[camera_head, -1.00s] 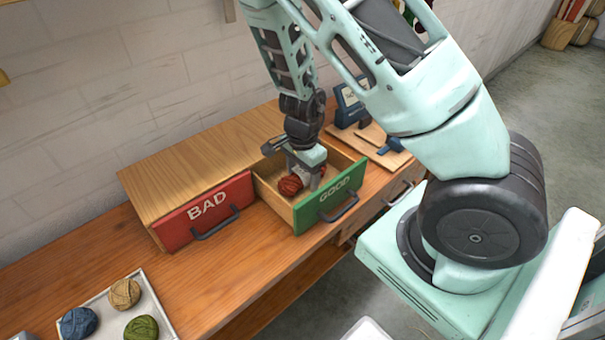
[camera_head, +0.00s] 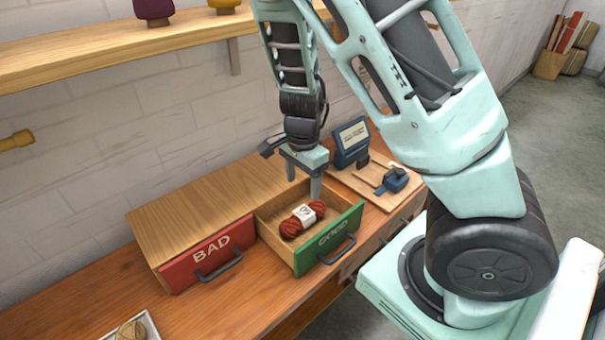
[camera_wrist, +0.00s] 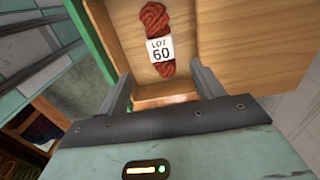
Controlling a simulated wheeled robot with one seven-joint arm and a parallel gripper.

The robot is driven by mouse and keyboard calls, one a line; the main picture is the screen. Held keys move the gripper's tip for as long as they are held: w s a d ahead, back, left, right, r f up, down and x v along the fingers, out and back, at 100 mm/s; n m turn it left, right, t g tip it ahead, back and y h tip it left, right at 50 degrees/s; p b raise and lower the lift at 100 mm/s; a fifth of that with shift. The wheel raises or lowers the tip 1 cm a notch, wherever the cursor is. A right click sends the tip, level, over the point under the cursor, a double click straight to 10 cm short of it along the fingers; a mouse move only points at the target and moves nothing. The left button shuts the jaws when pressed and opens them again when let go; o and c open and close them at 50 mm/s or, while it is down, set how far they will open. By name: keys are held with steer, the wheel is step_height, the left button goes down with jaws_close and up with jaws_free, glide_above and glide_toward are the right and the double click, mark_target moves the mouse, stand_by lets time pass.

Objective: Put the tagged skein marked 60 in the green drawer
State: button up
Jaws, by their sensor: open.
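The red skein (camera_head: 301,220) lies in the open green drawer (camera_head: 333,236), whose front reads GOOD. Its white tag reads LOT 60 in the wrist view, where the skein (camera_wrist: 154,20) rests on the drawer's wooden floor. My gripper (camera_head: 304,182) is above the drawer, over its back part, with its fingers pointing down. It is open and empty, apart from the skein. The wrist view shows the two fingers (camera_wrist: 163,82) spread, with the skein beyond them.
The red BAD drawer (camera_head: 208,256) is shut, left of the green one. A blue stand (camera_head: 351,142) and a wooden board with a blue device (camera_head: 393,181) are to the right. A tray (camera_head: 150,326) with a tan ball shows at the lower left. A shelf (camera_head: 110,62) runs along the wall.

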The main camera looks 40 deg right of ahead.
steer(key=s+a+r+n+g+y, duration=0.1)
steer(key=s+a+r+n, duration=0.2)
steer(key=a+n, duration=0.35)
steer(key=s+a+r+n+y, duration=0.1)
steer(key=s+a+r+n, duration=0.25)
steer(key=a, duration=0.55)
steer(key=s+a+r+n, duration=0.3)
steer(key=s+n, duration=0.3)
steer(key=n, duration=0.1)
steer(key=s+a+r+n+t+h, duration=0.1)
steer(key=s+a+r+n, duration=0.3)
steer(key=s+n, duration=0.2)
steer(key=shift+n, duration=1.2)
